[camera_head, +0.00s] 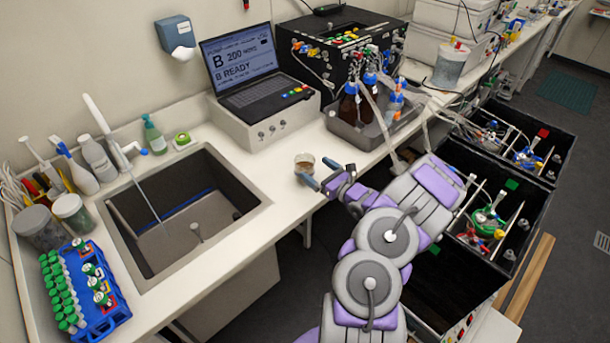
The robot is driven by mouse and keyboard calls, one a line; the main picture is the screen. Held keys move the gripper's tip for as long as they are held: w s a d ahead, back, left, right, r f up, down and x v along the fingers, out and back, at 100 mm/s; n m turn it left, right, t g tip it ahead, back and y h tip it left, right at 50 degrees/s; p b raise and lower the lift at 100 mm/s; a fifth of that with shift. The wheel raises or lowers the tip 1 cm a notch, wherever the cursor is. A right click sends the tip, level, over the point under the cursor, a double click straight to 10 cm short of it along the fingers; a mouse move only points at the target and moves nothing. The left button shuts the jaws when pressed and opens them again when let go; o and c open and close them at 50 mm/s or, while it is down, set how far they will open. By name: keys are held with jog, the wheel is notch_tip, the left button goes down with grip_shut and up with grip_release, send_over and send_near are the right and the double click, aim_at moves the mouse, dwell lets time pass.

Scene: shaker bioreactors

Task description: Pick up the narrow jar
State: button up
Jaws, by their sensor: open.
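A small clear glass jar (304,165) with brownish contents stands upright on the white bench, between the sink and the bottle tray. It appears to be the narrow jar. My gripper (318,172) has blue fingertips and reaches in from the right. Its fingers are open, just right of and in front of the jar. I cannot tell whether a finger touches the glass. Two wider grey-lidded jars (73,212) stand at the left end of the bench, behind the tube rack.
The sink (240,205) lies left of the jar. A laptop console (255,85) stands behind it. A grey tray (370,135) with brown bottles and tubing is at the back right. A blue tube rack (90,290) is at front left. Black shaker boxes (510,220) stand right of my arm.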

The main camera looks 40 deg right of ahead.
aim_at(298, 156)
jog(key=shift+w+a+r+b, duration=0.1)
jog(key=shift+w+a+b, duration=0.1)
jog(key=shift+w, duration=0.85)
jog(key=shift+w+a+r+b, duration=0.1)
jog(key=shift+w+b, duration=0.1)
jog(key=shift+w, duration=0.8)
jog(key=shift+w+a+b, duration=0.15)
jog(key=shift+w+b, duration=0.05)
jog(key=shift+w, duration=0.85)
jog(key=c, duration=1.4)
jog(key=shift+r, duration=0.1)
